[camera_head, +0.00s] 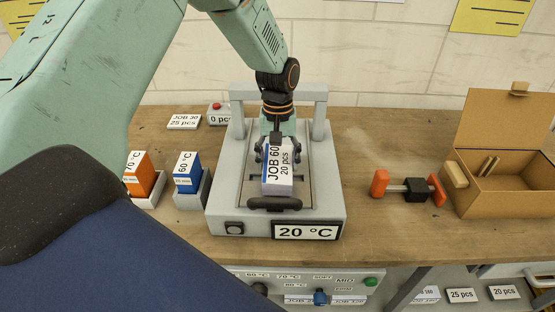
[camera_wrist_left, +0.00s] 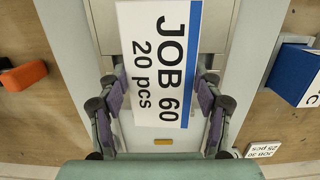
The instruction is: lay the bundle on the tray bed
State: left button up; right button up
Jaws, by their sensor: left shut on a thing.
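The bundle (camera_head: 277,182) is a white block with a blue stripe, labelled JOB 60, 20 pcs. It also shows in the left wrist view (camera_wrist_left: 160,50). My left gripper (camera_head: 274,160) is shut on it, with a purple-padded finger on each side. The bundle is over the bed of the grey tray machine (camera_head: 228,190), inside its frame. I cannot tell whether its underside touches the bed, which the bundle partly hides. The machine's display (camera_head: 307,232) reads 20 °C. My right gripper is not in view.
Left of the machine stand a blue 60 °C block (camera_head: 187,165) and an orange 70 °C block (camera_head: 140,172) in holders. On the right are an orange-and-black clamp-like tool (camera_head: 414,190) and an open cardboard box (camera_head: 505,195). The machine's grey arch (camera_head: 320,110) stands behind the gripper.

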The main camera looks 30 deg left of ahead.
pick_arm(q)
jog(key=shift+w+a+f, duration=0.15)
jog(key=shift+a+f, duration=0.05)
jog(key=shift+a, duration=0.3)
jog(key=shift+d, duration=0.4)
jog(key=shift+a+f, duration=0.25)
jog(key=shift+a, duration=0.1)
jog(key=shift+d, duration=0.3)
jog(key=shift+f, duration=0.1)
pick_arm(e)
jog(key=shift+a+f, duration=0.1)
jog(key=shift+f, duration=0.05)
pick_arm(q)
jog(key=shift+a, duration=0.1)
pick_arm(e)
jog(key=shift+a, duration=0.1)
